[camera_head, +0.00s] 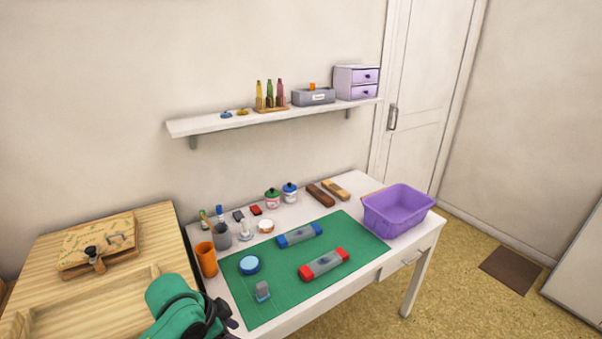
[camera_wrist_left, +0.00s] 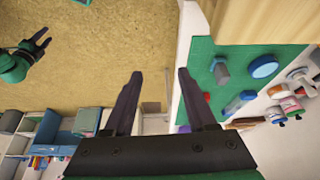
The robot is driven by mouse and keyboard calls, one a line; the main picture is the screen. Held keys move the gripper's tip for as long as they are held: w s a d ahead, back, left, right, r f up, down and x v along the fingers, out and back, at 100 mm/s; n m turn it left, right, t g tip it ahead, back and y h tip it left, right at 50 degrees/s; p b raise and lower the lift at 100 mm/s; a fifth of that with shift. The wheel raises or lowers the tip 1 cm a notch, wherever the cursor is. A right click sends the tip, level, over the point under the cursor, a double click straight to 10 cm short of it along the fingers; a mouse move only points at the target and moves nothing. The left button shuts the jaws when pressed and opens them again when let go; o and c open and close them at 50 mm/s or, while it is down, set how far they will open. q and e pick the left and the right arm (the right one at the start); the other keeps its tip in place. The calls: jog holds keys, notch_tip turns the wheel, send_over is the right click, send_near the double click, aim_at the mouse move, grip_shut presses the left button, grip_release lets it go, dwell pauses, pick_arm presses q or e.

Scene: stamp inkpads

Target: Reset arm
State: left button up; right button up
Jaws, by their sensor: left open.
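My left arm (camera_head: 172,292) shows at the bottom of the head view, left of the table's front edge, its fingertips not clear there. In the left wrist view my left gripper (camera_wrist_left: 158,74) is open, with nothing between its two dark fingers. My right gripper (camera_wrist_left: 43,38) shows small at the upper left of the left wrist view, over the floor, with its fingers apart and empty. A grey stamp with a blue base (camera_head: 263,291) stands on the green mat (camera_head: 300,262). A round blue pad (camera_head: 249,265) lies behind it.
Blue-ended (camera_head: 299,235) and red-ended (camera_head: 324,264) grey boxes lie on the mat. An orange cup (camera_head: 206,259) stands at the table's left. A purple bin (camera_head: 399,208) stands at its right. A wooden desk (camera_head: 160,235) adjoins on the left. A shelf (camera_head: 220,124) hangs above.

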pick_arm(q)
jog(key=s+a+f+n+y, duration=0.4)
jog(key=s+a+n, duration=0.5)
jog(key=s, duration=0.4)
notch_tip(320, 180, down, 21)
jog(key=s, duration=0.1)
jog(key=s+a+f+g, duration=0.1)
jog(key=s+a+f, duration=0.1)
jog(key=s+f, duration=1.4)
jog(key=shift+s+a+f+g, duration=0.15)
jog(key=shift+s+g, duration=0.25)
jog(key=shift+s, duration=0.55)
pick_arm(e)
jog(key=shift+w, duration=0.2)
